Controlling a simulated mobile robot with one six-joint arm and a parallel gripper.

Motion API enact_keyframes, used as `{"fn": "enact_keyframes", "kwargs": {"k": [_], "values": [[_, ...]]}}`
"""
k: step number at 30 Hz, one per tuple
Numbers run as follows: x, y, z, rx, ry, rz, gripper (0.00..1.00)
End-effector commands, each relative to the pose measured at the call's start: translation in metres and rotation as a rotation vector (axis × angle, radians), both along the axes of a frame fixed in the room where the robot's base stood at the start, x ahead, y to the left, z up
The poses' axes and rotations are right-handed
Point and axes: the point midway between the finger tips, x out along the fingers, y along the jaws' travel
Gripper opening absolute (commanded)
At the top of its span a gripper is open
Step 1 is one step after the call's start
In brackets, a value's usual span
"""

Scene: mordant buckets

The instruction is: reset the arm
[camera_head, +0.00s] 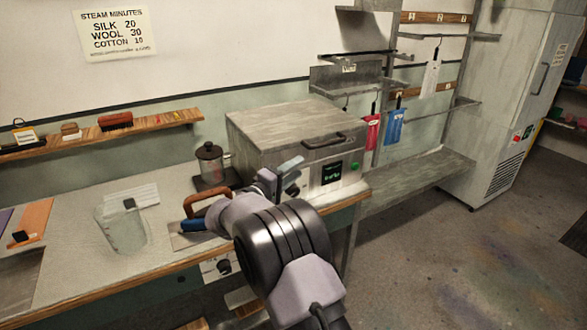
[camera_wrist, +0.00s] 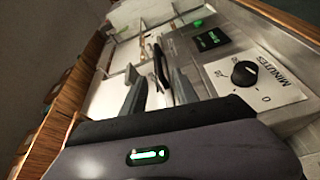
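My arm reaches from the bottom of the head view over the counter's front edge. My gripper (camera_head: 277,174) is in front of the grey steamer box (camera_head: 262,150), near its lower front. In the wrist view my gripper (camera_wrist: 158,86) has its two grey fingers apart, with nothing seen held between them. Beyond them the wrist view shows a dark curved handle (camera_wrist: 161,66), a green-lit display (camera_wrist: 211,39) and a black minutes dial (camera_wrist: 244,73). I cannot tell whether a finger touches the box. The arm hides part of the counter and box front.
A clear container (camera_head: 122,232), a brown-handled item (camera_head: 205,203) and a lidded glass jar (camera_head: 210,160) stand on the counter (camera_head: 75,215) left of my arm. Red and blue tags (camera_head: 394,126) hang at a rack on the right. Floor (camera_head: 430,250) at right is open.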

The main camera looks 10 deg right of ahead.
Motion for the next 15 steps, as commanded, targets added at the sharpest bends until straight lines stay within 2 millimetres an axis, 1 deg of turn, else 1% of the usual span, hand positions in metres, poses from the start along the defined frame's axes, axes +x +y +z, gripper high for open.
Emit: {"fn": "enact_keyframes", "kwargs": {"k": [2,4,5,6,7,8,9,10,11,12,14,15], "values": [[-0.007,-0.012,0.008,0.03,0.016,-0.029,0.36],[-0.031,-0.043,0.023,0.119,0.062,-0.103,0.36],[-0.05,-0.061,0.031,0.181,0.092,-0.149,0.36],[-0.081,-0.086,0.039,0.283,0.138,-0.214,0.36],[-0.109,-0.102,0.043,0.37,0.175,-0.259,0.36],[-0.14,-0.115,0.046,0.465,0.209,-0.3,0.36],[-0.182,-0.126,0.047,0.598,0.248,-0.346,0.36],[-0.214,-0.13,0.046,0.702,0.271,-0.374,0.36],[-0.246,-0.13,0.044,0.81,0.29,-0.394,0.36],[-0.288,-0.125,0.04,0.956,0.307,-0.412,0.36],[-0.344,-0.108,0.033,1.174,0.311,-0.416,0.36],[-0.375,-0.093,0.028,1.311,0.302,-0.406,0.36]]}}
